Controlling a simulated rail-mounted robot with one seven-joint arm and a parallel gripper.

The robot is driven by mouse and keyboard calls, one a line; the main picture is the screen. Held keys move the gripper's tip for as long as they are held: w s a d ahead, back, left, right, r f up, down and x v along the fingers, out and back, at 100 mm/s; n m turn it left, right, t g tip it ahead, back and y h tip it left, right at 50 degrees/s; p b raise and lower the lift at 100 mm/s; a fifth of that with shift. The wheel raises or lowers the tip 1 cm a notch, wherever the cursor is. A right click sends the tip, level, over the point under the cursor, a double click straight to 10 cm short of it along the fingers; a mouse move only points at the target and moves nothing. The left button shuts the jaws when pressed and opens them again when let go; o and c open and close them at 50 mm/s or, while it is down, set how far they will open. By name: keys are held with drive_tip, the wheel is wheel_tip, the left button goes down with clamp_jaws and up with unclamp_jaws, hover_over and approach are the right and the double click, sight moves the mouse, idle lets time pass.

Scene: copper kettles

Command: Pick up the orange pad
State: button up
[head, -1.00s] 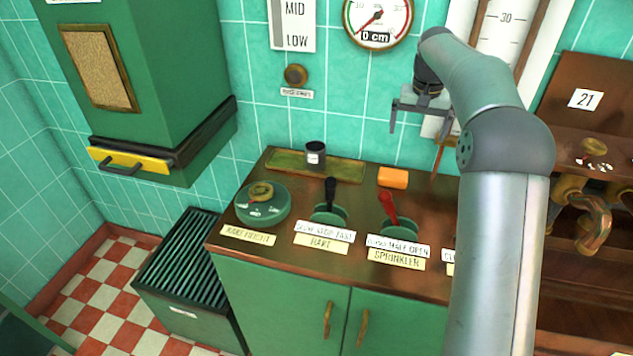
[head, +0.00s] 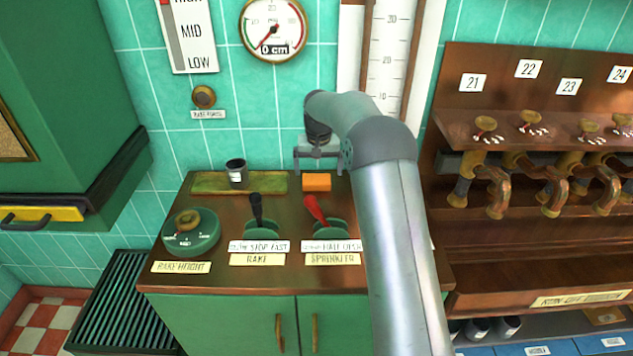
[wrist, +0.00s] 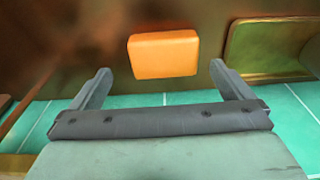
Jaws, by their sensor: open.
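The orange pad (head: 317,182) is a small block lying on the brown cabinet top, near its back edge by the tiled wall. My gripper (head: 318,170) is open and empty, just above and behind the pad in the head view. In the wrist view the pad (wrist: 163,54) lies beyond the two spread fingers of my gripper (wrist: 160,82), roughly centred between them. No contact with the pad shows.
A green tray (head: 268,183) with a dark cup (head: 237,171) stands left of the pad. In front are a black lever (head: 256,208), a red lever (head: 315,208) and a green dial (head: 190,240). A pipe rack (head: 550,130) stands right.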

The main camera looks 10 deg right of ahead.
sight(317, 178)
drive_tip(key=f, duration=0.3)
drive_tip(key=f+p, duration=0.1)
drive_tip(key=shift+w+a+f, duration=0.2)
drive_tip(key=shift+w+a, duration=0.05)
drive_tip(key=c, duration=1)
wheel_tip(317, 178, up, 10)
drive_tip(key=b, duration=0.1)
